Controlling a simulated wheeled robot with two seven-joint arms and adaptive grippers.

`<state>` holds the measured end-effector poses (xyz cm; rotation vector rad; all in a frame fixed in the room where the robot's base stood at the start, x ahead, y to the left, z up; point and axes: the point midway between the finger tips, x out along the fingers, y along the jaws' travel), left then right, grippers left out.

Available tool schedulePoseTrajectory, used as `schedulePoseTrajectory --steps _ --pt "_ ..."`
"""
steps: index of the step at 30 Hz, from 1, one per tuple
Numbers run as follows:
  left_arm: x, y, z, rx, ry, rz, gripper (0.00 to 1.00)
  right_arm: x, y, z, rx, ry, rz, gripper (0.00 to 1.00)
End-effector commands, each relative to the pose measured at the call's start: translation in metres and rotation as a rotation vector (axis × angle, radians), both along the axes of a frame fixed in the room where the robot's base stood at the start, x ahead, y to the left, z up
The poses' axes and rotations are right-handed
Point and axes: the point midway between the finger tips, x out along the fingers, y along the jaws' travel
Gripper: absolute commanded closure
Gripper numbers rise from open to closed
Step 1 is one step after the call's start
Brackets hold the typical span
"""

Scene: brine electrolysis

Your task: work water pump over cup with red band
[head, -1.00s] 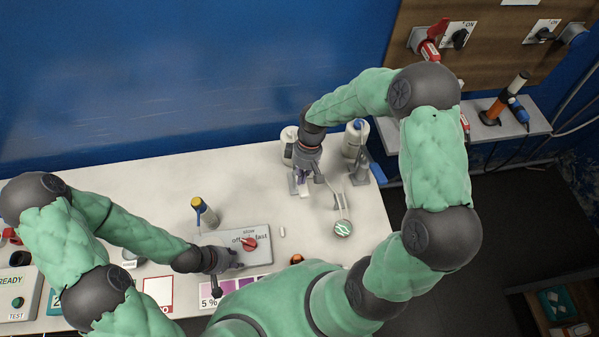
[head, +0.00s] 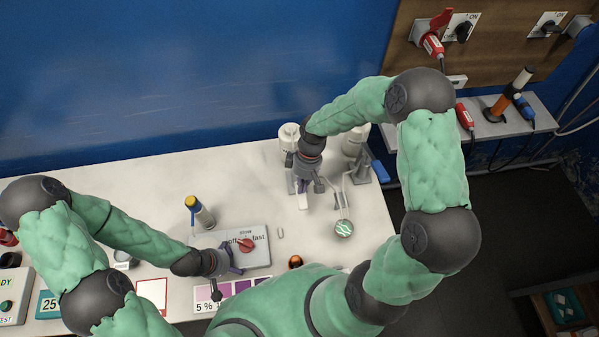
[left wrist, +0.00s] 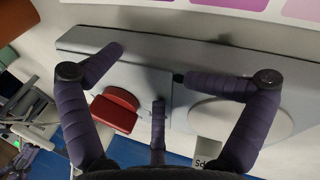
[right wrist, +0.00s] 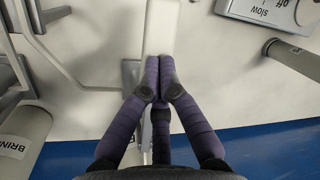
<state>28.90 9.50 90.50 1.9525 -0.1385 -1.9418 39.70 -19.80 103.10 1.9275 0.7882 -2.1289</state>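Two white pump bottles stand at the back of the table, a left one (head: 289,136) and a right one (head: 353,142) partly behind my right arm. In the right wrist view the bottle at the left edge reads BRINE (right wrist: 16,142). My right gripper (right wrist: 158,92) has its fingertips together at a pale flat bar (right wrist: 161,28) in front of the left bottle; whether they touch it is unclear. My left gripper (left wrist: 155,78) is spread open over the stirrer box (head: 258,258), near its red knob (head: 246,246). I cannot make out a cup with a red band.
A yellow-capped bottle (head: 198,212) stands behind the stirrer box. A small orange-topped dark object (head: 295,262) and a round green-white piece (head: 344,229) lie at right. A red-framed card (head: 152,295) lies at front left.

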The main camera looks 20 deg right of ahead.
Motion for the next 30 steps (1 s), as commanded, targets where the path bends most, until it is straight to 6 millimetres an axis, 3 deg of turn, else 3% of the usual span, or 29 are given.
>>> schedulePoseTrajectory --steps 6,16,30 --pt "-0.004 0.001 0.009 0.000 0.011 0.004 0.60 0.004 0.000 0.017 -0.001 -0.005 -0.001 1.00" --pt "-0.005 0.000 0.037 0.000 0.012 0.003 0.60 0.011 0.000 0.057 -0.001 -0.004 0.000 1.00" --pt "-0.003 0.000 0.037 0.000 0.007 0.002 0.60 0.011 0.000 0.058 -0.001 -0.003 0.000 1.00"
